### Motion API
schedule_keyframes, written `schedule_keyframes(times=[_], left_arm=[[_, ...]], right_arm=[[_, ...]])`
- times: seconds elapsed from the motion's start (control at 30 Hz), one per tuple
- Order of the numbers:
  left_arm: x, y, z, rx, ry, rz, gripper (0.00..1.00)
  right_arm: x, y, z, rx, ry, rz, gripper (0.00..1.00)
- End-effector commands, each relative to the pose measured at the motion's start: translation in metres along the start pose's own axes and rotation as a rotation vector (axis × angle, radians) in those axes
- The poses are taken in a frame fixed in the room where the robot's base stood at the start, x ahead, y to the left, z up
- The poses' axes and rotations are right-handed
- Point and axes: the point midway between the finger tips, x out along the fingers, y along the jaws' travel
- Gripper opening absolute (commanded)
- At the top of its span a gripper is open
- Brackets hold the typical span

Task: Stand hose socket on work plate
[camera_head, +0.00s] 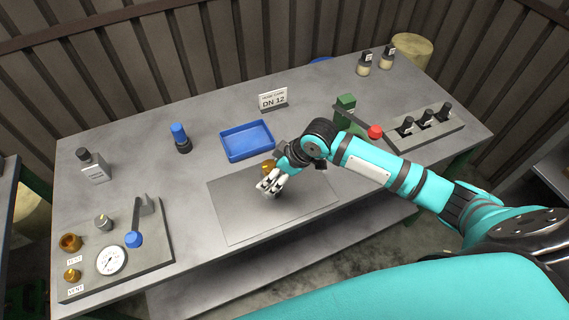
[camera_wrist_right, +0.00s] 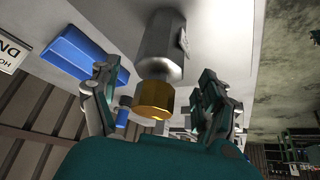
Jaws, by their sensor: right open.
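The hose socket appears as a grey cylinder with a brass end (camera_wrist_right: 152,98) in the right wrist view; its brass part (camera_head: 267,167) also shows in the head view. It seems to stand upright, brass end up, on the grey work plate (camera_head: 228,220). My right gripper (camera_head: 268,184) is over the plate, partly hiding the socket. In the wrist view its open fingers (camera_wrist_right: 158,105) are on both sides of the socket, with gaps visible. Contact of the socket's base with the plate is hidden. My left gripper is not in view.
A blue tray (camera_head: 247,142) and a DN 12 sign (camera_head: 273,99) stand behind the plate. A blue-capped bottle (camera_head: 180,138) is at the left. A gauge fixture board (camera_head: 148,262) lies front left. A green lever tool (camera_head: 346,110) and a rack (camera_head: 424,128) stand at the right.

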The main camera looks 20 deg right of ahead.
Motion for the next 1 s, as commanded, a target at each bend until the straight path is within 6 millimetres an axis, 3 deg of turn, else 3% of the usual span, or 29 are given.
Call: schedule_keyframes(times=[0.2, 0.43, 0.6, 1.0], left_arm=[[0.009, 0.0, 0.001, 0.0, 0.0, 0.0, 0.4], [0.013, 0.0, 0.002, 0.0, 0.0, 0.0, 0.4], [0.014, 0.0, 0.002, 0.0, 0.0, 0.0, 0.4], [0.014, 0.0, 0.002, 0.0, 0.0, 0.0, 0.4]], right_arm=[[-0.048, 0.001, 0.001, -0.002, 0.0, 0.003, 0.79], [-0.083, 0.001, 0.0, -0.001, 0.0, 0.002, 0.79], [-0.092, 0.0, 0.0, 0.001, -0.001, 0.0, 0.79], [-0.092, 0.0, 0.0, 0.001, -0.001, 0.0, 0.79]])
